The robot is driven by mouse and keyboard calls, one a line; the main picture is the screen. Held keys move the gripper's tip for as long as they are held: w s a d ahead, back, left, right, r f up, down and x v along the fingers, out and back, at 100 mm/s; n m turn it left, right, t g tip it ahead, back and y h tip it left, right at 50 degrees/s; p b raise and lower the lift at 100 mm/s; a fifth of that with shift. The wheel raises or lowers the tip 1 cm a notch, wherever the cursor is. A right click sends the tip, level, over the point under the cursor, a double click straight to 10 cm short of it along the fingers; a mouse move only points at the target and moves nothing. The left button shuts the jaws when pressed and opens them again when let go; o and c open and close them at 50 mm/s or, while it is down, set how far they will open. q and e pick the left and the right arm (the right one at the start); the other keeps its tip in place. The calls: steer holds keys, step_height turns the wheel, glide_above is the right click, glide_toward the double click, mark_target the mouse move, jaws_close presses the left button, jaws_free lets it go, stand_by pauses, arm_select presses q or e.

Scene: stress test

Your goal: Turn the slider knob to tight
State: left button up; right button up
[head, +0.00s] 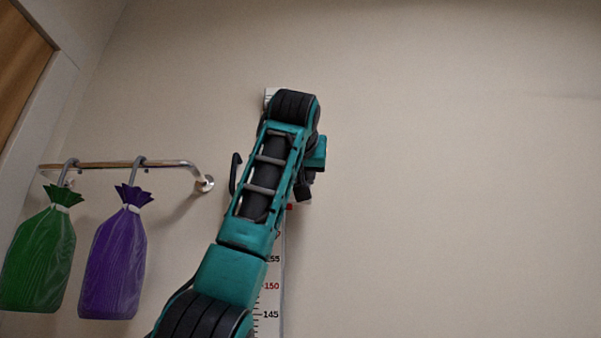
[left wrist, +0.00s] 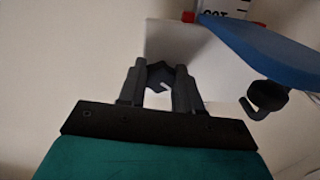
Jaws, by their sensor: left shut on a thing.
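In the left wrist view my left gripper (left wrist: 160,70) is shut on a small dark knob (left wrist: 159,78) with a light mark on it. The knob sits between the two fingers, in front of a pale block (left wrist: 187,45); its setting cannot be read. A blue slider plate (left wrist: 262,48) extends to the right of it. In the head view my left arm reaches up over the wall-mounted height scale (head: 270,300) and hides the slider and most of the gripper. My right gripper is in neither view.
To the left, a metal rail (head: 115,165) holds a green bag (head: 38,260) and a purple bag (head: 113,265) on hooks. The wall to the right is bare.

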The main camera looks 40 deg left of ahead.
arm_select(q)
steer(key=m, duration=1)
steer(key=shift+r+m, duration=0.15)
steer(key=shift+m, duration=0.15)
steer(key=shift+s+m, duration=0.1)
steer(key=shift+m, duration=0.2)
steer(key=o, duration=1)
steer(key=shift+o, duration=0.2)
steer(key=b+v, duration=0.3)
steer(key=v, duration=0.9)
steer(key=shift+s+d, duration=0.3)
